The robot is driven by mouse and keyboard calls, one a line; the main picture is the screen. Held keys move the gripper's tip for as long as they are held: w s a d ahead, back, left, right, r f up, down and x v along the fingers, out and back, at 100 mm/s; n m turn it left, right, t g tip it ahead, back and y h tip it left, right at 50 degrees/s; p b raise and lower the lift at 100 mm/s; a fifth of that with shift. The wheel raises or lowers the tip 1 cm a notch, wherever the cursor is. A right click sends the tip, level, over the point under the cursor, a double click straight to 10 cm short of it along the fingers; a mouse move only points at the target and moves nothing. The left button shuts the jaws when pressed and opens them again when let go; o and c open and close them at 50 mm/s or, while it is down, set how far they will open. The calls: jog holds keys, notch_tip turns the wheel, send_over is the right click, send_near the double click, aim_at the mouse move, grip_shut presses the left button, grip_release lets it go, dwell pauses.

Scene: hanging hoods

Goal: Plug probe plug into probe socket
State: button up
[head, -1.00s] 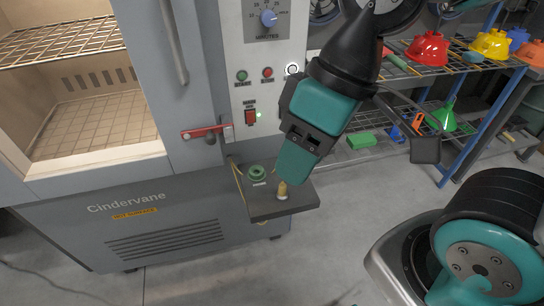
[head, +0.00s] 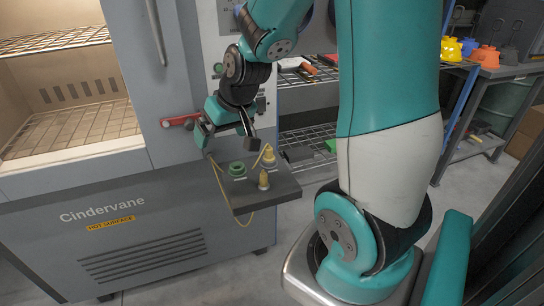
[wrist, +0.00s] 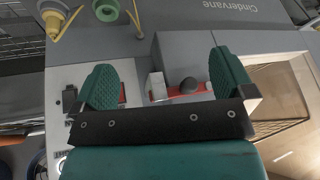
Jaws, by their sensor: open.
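A small grey shelf (head: 245,199) sticks out from the oven front. On it are a green ring-shaped socket (head: 237,169), a yellow cone-shaped piece (head: 268,156) at the back right, and a yellow upright peg (head: 264,180) nearer the front. I cannot tell for sure which yellow piece is the probe plug. The wrist view shows the green ring (wrist: 107,10) and a yellow cone (wrist: 55,21) at the top left. My gripper (wrist: 165,78) is open and empty, beside the shelf, facing the oven's red handle (wrist: 185,93).
A thin yellow cord (head: 216,178) hangs around the shelf's left side. Wire racks (head: 310,135) stand behind, to the right. Floor in front of the shelf is clear.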

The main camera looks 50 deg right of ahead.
aim_at(270, 150)
jog(key=s+d+f+m+h+b, duration=0.1)
jog(key=d+f+m+h+b, duration=0.1)
jog(key=d+f, duration=0.45)
jog(key=s+d+f+m+h+b, duration=0.15)
jog(key=d+f, duration=0.25)
jog(key=d, duration=0.6)
jog(key=shift+m, duration=0.25)
jog(key=b+x, duration=0.2)
jog(key=x, duration=0.1)
jog(key=b+x, duration=0.2)
jog(key=x, duration=0.1)
jog(key=w+b+x, duration=0.1)
jog(key=b+x, duration=0.1)
jog(key=x, duration=0.1)
jog(key=shift+w+d+b, duration=0.15)
jog(key=shift+d+b, duration=0.25)
jog(key=shift+d, duration=0.05)
jog(key=shift+r+h, duration=0.1)
jog(key=shift+h, duration=0.15)
jog(key=c, duration=1.4)
jog(key=o, duration=1.4)
